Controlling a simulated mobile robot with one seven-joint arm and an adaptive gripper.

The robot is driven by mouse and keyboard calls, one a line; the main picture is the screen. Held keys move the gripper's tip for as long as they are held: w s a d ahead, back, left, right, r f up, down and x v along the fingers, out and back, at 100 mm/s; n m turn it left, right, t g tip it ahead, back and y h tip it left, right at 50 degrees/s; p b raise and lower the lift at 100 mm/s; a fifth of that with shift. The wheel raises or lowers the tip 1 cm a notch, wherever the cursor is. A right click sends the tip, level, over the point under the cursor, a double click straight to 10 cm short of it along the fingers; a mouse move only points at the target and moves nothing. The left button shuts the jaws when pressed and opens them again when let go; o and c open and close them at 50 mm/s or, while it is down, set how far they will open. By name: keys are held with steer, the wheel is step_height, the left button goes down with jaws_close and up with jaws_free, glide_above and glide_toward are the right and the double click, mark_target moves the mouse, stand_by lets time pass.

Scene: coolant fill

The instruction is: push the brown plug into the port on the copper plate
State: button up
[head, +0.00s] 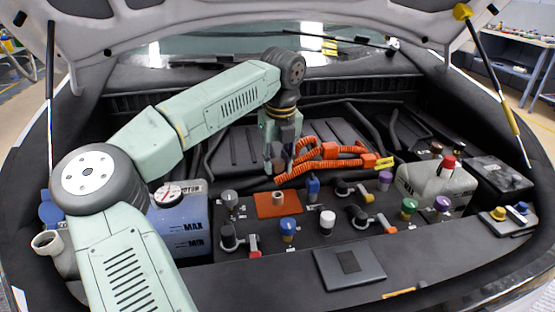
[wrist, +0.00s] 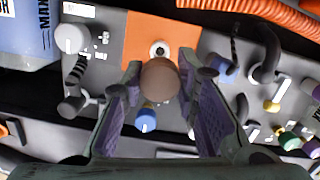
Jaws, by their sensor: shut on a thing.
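The copper plate (head: 265,208) lies on the dark panel in the middle of the engine bay. Its port, a pale ring with a dark hole (wrist: 159,48), shows clearly in the wrist view on the copper plate (wrist: 137,38). My gripper (head: 280,168) is above the plate, pointing down. In the wrist view my gripper (wrist: 160,75) is shut on the round brown plug (wrist: 160,83), with one finger on each side. The plug appears just below the port in that view and apart from it. The plug's lower end is hidden.
Orange ribbed hoses (head: 330,152) run behind and right of the plate. A blue cap (head: 288,228), a white cap (head: 327,219) and a grey cap (head: 230,199) stand close by. A blue tank (head: 180,220) is at left.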

mark_target(280, 163)
steer(key=shift+f, duration=0.1)
steer(key=shift+w+n+b, duration=0.1)
steer(key=shift+n+b, duration=0.2)
steer(key=shift+f+b, duration=2.05)
steer(key=shift+f, duration=0.85)
steer(key=shift+f+b, duration=1.25)
steer(key=o, duration=0.9)
steer(key=shift+c, duration=0.2)
steer(key=shift+r, duration=0.1)
steer(key=r, duration=0.4)
steer(key=s+r, duration=0.1)
steer(key=r, duration=0.6)
steer(key=shift+s+d+r, duration=0.15)
steer(key=shift+d+r, duration=0.2)
steer(key=shift+r, duration=0.05)
